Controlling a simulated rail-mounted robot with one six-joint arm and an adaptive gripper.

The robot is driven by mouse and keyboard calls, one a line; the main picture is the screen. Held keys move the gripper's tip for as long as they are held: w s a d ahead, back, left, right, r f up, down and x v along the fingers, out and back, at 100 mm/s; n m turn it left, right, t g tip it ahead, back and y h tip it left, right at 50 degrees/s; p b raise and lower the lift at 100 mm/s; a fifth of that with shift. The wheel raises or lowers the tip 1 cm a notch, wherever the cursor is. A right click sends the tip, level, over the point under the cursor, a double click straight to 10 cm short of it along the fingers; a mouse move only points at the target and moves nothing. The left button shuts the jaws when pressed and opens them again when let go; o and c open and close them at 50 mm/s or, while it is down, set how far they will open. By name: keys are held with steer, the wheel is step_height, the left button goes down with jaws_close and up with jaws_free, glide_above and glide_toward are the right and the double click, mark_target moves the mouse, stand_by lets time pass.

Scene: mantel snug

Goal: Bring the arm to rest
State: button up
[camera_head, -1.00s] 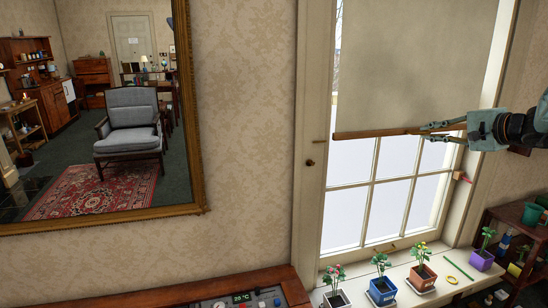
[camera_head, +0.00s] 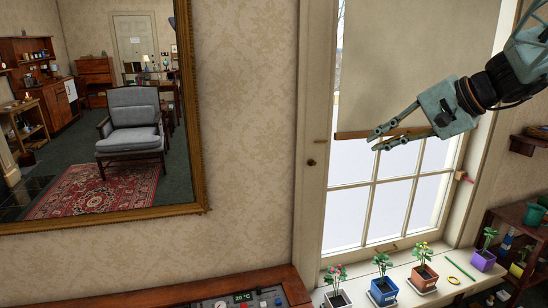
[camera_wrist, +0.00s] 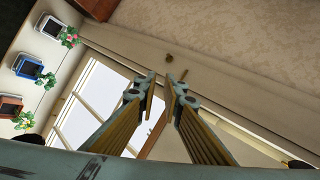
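My gripper (camera_head: 373,141) is in front of the window at the right of the head view, beside the lower edge of the beige blind (camera_head: 415,60). Its fingers point left and slightly down. The wrist view shows its two fingertips (camera_wrist: 161,84) a little apart, with nothing between them. My arm comes in from the upper right of the head view. Whether the fingers touch the blind is hard to tell.
Potted plants stand on the window sill, among them one in a blue pot (camera_head: 383,291) and one in a purple pot (camera_head: 483,260). A gold-framed mirror (camera_head: 199,150) hangs at left. A dark shelf (camera_head: 510,215) stands at right.

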steer(key=s+a+f+n+g+h, duration=0.15)
steer(key=s+a, duration=0.45)
steer(key=s, duration=0.7)
steer(key=s+a+f+n+g+h, duration=0.1)
steer(key=s+a+f+n+g, duration=0.15)
steer(key=s+a, duration=0.7)
steer(key=s+d+f+n+h, duration=0.1)
steer(key=s+d+f, duration=0.1)
steer(key=s, duration=0.6)
steer(key=s+d+f+n+h, duration=0.1)
steer(key=s+d+h, duration=0.1)
steer(key=s, duration=0.7)
steer(key=s+d+f+n+h, duration=0.1)
steer(key=s+d+f+n, duration=0.1)
steer(key=s, duration=0.6)
steer(key=shift+s+d+f, duration=0.35)
steer(key=shift+d, duration=0.3)
steer(key=shift+h, duration=0.25)
